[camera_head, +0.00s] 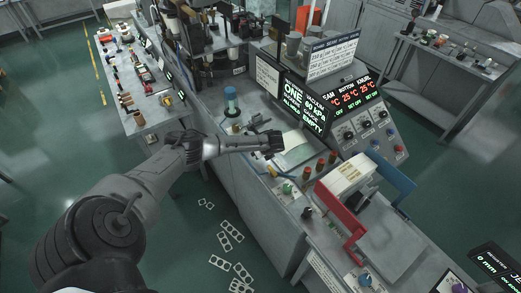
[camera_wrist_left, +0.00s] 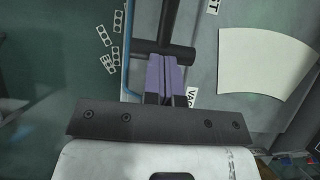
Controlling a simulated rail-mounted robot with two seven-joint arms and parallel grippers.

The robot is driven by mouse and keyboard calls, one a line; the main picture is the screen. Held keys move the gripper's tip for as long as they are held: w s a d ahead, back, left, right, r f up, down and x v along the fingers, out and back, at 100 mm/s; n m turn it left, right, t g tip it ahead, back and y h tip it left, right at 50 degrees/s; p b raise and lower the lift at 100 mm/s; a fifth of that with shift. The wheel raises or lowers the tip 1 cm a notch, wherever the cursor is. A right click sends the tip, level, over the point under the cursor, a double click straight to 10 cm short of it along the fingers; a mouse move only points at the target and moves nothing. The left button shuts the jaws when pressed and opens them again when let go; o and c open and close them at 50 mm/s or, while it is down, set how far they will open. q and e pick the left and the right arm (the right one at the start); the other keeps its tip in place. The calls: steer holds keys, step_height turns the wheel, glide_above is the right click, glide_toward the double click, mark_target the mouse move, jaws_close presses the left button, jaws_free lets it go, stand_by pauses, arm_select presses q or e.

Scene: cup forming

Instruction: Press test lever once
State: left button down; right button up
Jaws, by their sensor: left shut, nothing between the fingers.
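The test lever (camera_wrist_left: 172,50) shows in the left wrist view as a dark crossbar on a dark stem running to the top edge. My left gripper (camera_wrist_left: 165,60) has purple fingers closed together with nothing between them. The fingertips meet the middle of the crossbar in the picture; I cannot tell whether they touch it or lie over it. In the head view my left gripper (camera_head: 276,143) is over the front of the machine, beside the pale sheet, and I cannot clearly make out the lever there. My right gripper is not in view.
The pale curved sheet (camera_wrist_left: 265,60) lies right of the lever; in the head view it is behind the gripper (camera_head: 294,152). Knobs (camera_head: 288,188) line the console below. A lit display (camera_head: 305,110) stands behind. Perforated strips (camera_head: 230,235) lie on the green floor.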

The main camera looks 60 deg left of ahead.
arm_select(q)
steer(key=p+v, duration=0.1)
steer(key=v, duration=1.2)
steer(key=shift+d+f, duration=0.25)
steer(key=shift+d, duration=0.15)
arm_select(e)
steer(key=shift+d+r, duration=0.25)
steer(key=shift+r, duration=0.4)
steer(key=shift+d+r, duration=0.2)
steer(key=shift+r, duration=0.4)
arm_select(q)
steer(key=shift+w, duration=0.1)
